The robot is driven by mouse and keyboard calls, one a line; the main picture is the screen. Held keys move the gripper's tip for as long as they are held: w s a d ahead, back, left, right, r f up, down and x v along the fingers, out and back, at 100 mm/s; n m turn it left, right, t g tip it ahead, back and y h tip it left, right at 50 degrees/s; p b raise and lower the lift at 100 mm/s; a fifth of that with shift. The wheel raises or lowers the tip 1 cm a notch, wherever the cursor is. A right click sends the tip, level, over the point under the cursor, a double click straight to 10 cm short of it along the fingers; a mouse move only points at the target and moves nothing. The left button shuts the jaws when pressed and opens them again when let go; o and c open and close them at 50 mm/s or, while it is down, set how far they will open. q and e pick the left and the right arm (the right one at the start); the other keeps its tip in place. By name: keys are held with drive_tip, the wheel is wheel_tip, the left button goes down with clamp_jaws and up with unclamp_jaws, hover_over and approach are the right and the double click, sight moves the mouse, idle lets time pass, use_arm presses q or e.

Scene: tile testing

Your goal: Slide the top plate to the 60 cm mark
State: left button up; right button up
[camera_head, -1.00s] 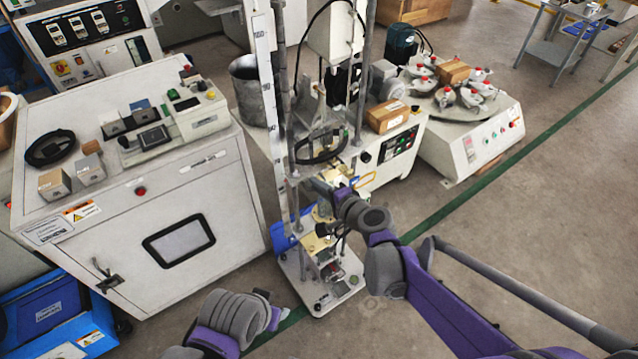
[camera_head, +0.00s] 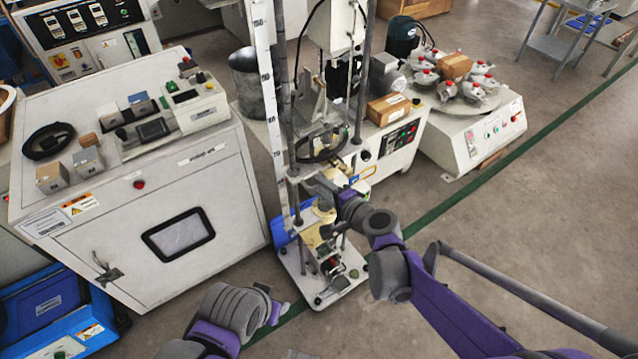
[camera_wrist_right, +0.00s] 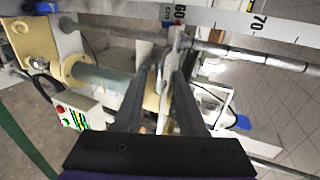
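The test stand has a white upright ruler (camera_head: 263,60) beside metal rods. In the right wrist view the ruler (camera_wrist_right: 225,20) runs along the top, with its 60 cm and 70 marks readable. A thin pale plate (camera_wrist_right: 174,52) shows edge-on close to the 60 mark, across the rod. My right gripper (camera_wrist_right: 166,78) is at this plate, its two dark fingers apart; whether they touch it is unclear. In the head view my right gripper (camera_head: 322,190) is at the stand's rods and partly hidden. My left gripper (camera_head: 274,300) is low, away from the stand; its fingers are unclear.
A white cabinet (camera_head: 120,200) stands left of the stand, with boxes and a black cable coil on top. Behind is a machine with a control panel (camera_head: 400,140). A round turntable machine (camera_head: 480,130) stands right. The floor at right is open.

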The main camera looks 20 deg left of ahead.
use_arm(q)
drive_tip(key=shift+w+p+v, duration=0.2)
drive_tip(key=shift+p+v, duration=0.5)
drive_tip(key=shift+v, duration=0.25)
use_arm(e)
drive_tip(key=v, duration=0.5)
drive_tip(key=shift+d, duration=0.1)
drive_tip(key=s+d+f+n+g+h, duration=0.2)
drive_tip(key=s+d+n+h, duration=0.3)
drive_tip(key=s+d, duration=0.9)
drive_tip(key=s+d+f+n+g+h, duration=0.25)
drive_tip(key=s+d+h, duration=0.35)
drive_tip(key=s+d, duration=0.85)
use_arm(q)
wheel_tip(320, 180, up, 23)
drive_tip(key=w+t+p, duration=0.1)
drive_tip(key=p, duration=1.9)
drive_tip(key=shift+w, duration=0.25)
use_arm(e)
drive_tip(key=w+r, duration=0.1)
drive_tip(key=r, duration=1)
drive_tip(key=w+d+r+t, duration=0.1)
drive_tip(key=w+r, duration=0.1)
drive_tip(key=r, duration=1)
drive_tip(key=shift+w, duration=0.3)
